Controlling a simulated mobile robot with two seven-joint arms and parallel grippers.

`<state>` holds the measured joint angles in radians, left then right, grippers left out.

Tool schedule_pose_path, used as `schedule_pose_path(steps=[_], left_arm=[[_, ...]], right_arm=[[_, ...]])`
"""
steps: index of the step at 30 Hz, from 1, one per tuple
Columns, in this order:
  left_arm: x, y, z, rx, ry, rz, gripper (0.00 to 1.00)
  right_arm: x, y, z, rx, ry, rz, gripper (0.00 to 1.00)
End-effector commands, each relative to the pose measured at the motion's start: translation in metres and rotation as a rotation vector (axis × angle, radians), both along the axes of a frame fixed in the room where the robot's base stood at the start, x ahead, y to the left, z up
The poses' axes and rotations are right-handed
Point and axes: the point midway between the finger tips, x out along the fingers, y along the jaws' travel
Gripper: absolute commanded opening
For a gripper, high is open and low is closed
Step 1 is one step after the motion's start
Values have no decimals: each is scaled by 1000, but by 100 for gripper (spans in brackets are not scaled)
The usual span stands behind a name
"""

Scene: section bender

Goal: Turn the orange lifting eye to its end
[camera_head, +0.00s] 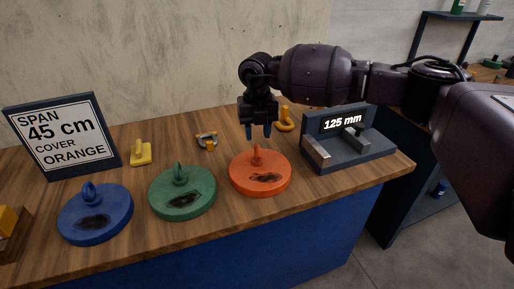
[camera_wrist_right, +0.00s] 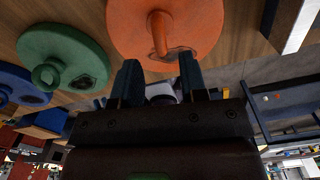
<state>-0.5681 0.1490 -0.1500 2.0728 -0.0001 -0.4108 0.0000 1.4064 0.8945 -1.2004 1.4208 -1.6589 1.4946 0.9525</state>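The orange cover (camera_head: 262,182) lies flat on the wooden table, with its orange lifting eye (camera_head: 257,156) standing up at its middle. My right gripper (camera_head: 258,134) points down just above the lifting eye, its two dark fingers apart and nothing between them. In the right wrist view the orange cover (camera_wrist_right: 170,12) fills the top, and the lifting eye (camera_wrist_right: 159,34) stands near the gap between the open fingers (camera_wrist_right: 160,80). It looks free of both fingers. My left gripper is in neither view.
A green cover (camera_head: 183,200) and a blue cover (camera_head: 95,222) lie to the left. A sign (camera_head: 68,137) reads span 45 cm, cover orange. A dark gauge (camera_head: 350,150) marked 125 mm stands right. Yellow hardware (camera_head: 141,153) lies behind.

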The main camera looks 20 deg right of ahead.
Motion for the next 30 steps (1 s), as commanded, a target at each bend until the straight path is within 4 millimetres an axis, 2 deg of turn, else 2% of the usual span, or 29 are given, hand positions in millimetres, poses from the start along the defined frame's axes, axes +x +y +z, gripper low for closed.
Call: schedule_pose_path(steps=[1,3,9,15,23,30], left_arm=[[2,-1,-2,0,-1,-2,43],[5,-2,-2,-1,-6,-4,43],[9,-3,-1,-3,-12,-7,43],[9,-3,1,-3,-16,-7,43],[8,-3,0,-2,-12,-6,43],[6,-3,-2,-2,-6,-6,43]], right_arm=[[0,0,-13,-1,5,0,39],[0,0,-24,0,5,0,39],[0,0,-47,0,2,0,39],[0,0,-55,0,1,1,39],[0,0,-55,0,0,1,39],[0,0,-55,1,0,1,4]])
